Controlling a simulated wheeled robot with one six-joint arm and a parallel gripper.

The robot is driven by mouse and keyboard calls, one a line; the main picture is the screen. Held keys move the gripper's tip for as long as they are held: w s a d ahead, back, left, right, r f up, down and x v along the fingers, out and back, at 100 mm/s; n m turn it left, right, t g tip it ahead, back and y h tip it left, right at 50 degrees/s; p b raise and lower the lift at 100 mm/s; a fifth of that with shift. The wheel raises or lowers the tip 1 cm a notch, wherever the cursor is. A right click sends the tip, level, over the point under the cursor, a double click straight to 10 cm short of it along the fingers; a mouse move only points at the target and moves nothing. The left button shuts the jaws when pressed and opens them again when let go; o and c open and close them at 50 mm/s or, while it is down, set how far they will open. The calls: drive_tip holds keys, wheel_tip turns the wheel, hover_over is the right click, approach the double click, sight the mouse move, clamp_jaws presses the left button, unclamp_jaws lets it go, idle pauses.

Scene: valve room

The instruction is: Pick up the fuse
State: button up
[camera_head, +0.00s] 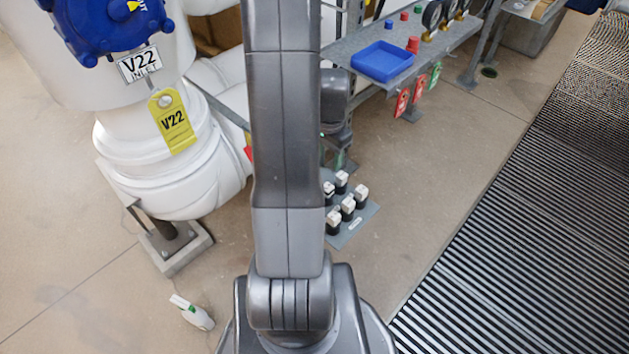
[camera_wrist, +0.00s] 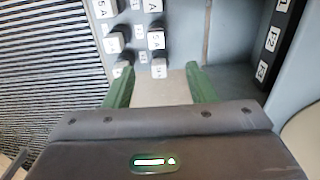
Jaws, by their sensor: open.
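Several fuses with white tops and dark bodies stand in a grey tray (camera_head: 352,234) on the floor, just right of my arm in the head view. One of these fuses (camera_head: 348,204) stands among the others there. In the wrist view, fuses marked 5A (camera_wrist: 156,41) stand in two columns beyond the fingers. The nearest fuses lie close to the left fingertip and the gap; I cannot tell the exact distance. In the head view, my arm hides most of the gripper.
A dark strip with F-number labels (camera_wrist: 273,40) lies right of the fingers. A shelf with a blue tray (camera_head: 383,61) and hanging red tags stands behind. The white V22 valve body (camera_head: 160,165) is left. Black grating (camera_head: 540,200) covers the right.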

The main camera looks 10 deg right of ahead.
sight(328, 186)
drive_tip(key=f+b, duration=0.1)
drive_tip(key=f, duration=0.3)
drive_tip(key=f+b, duration=0.1)
drive_tip(key=f, duration=0.4)
drive_tip(key=f+b, duration=0.1)
drive_tip(key=f, duration=0.3)
drive_tip(key=shift+s+d+f+b, duration=0.2)
drive_tip(key=shift+s+f+b, duration=0.05)
drive_tip(key=shift+b, duration=0.1)
drive_tip(key=shift+r, duration=0.1)
drive_tip(key=shift+c, duration=0.4)
drive_tip(key=c, duration=1)
